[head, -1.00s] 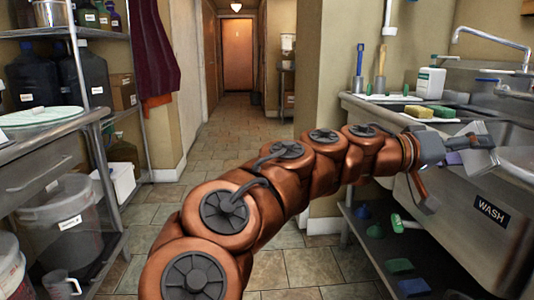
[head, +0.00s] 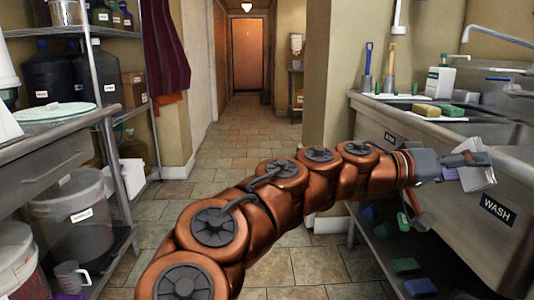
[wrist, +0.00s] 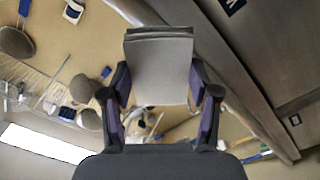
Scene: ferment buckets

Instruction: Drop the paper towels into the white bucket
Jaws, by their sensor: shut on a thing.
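My gripper (head: 455,172) is shut on the paper towels (head: 480,176), a pale folded stack held in front of the sink's front panel. In the wrist view the stack (wrist: 160,72) sits between the two purple-padded fingers of the gripper (wrist: 158,92). A large whitish bucket with a label (head: 78,218) stands low at the left, under the metal table. A second whitish bucket (head: 14,262), cut off by the frame, stands in front of it. I cannot tell which one is the white bucket. Both are far from my gripper.
The steel sink (head: 440,150) fills the right, with a green and a yellow sponge (head: 426,110) on its edge. A metal table (head: 60,150) and shelf with dark jugs (head: 97,78) line the left. The tiled floor (head: 225,135) between is open.

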